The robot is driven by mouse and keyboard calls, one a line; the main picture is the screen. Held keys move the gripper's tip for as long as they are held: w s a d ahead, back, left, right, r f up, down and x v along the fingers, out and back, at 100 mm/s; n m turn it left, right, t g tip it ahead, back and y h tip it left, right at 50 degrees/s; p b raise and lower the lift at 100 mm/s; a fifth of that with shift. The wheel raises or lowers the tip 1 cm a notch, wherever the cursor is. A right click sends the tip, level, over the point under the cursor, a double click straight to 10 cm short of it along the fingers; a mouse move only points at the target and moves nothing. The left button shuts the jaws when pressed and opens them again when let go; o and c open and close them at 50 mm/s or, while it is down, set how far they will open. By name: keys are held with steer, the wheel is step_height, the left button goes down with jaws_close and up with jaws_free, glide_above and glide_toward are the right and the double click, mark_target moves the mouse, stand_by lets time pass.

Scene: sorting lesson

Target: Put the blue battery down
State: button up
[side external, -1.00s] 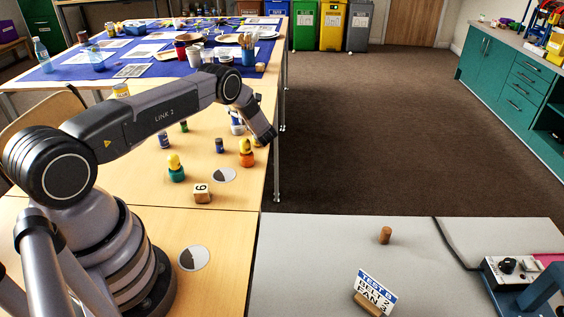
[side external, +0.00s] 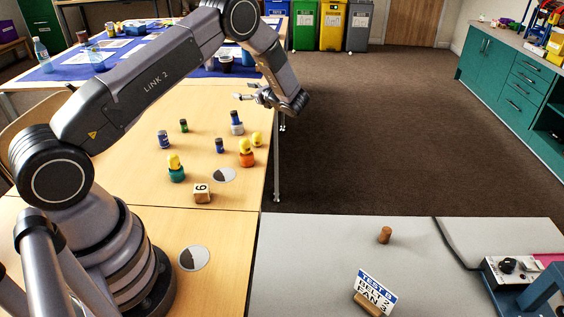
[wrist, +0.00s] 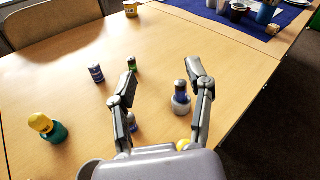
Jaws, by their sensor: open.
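My gripper (side external: 252,96) is open and empty, raised above the far right part of the wooden table. A blue battery (side external: 236,116) stands upright on a white round base (side external: 237,129) near the table's right edge. In the wrist view this battery (wrist: 181,88) and its white base (wrist: 181,104) show beside the right finger of my open gripper (wrist: 162,74), apart in height as the side view shows. Other small upright batteries stand on the table: a blue one (side external: 163,140), a green one (side external: 183,126) and another blue one (side external: 219,146), partly behind the left finger in the wrist view.
A teal pot with a yellow ball (side external: 174,161), an orange pot with a yellow ball (side external: 246,160) and a loose yellow ball (side external: 257,139) stand nearby. A numbered wooden block (side external: 202,193) and a grey-and-white disc (side external: 224,175) lie nearer. The table's left middle is clear.

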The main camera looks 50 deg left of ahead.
steer(key=s+d+r+n+h, duration=0.4)
steer(key=s+r, duration=0.4)
steer(key=r, duration=0.1)
steer(key=s+d+r+n+h, duration=0.4)
steer(key=s+r, duration=0.3)
steer(key=r, duration=0.2)
steer(key=s+d+r+n+t+h, duration=0.1)
steer(key=s+d+n+t+h, duration=0.2)
steer(key=s+d, duration=0.4)
steer(key=s+d+r+n+t+h, duration=0.2)
steer(key=s+d+h, duration=0.3)
steer(key=s, duration=0.7)
steer(key=d+n+t, duration=0.1)
steer(key=d, duration=0.1)
steer(key=shift+d+r+n, duration=0.15)
steer(key=shift+d+n, duration=0.15)
steer(key=shift+d, duration=0.05)
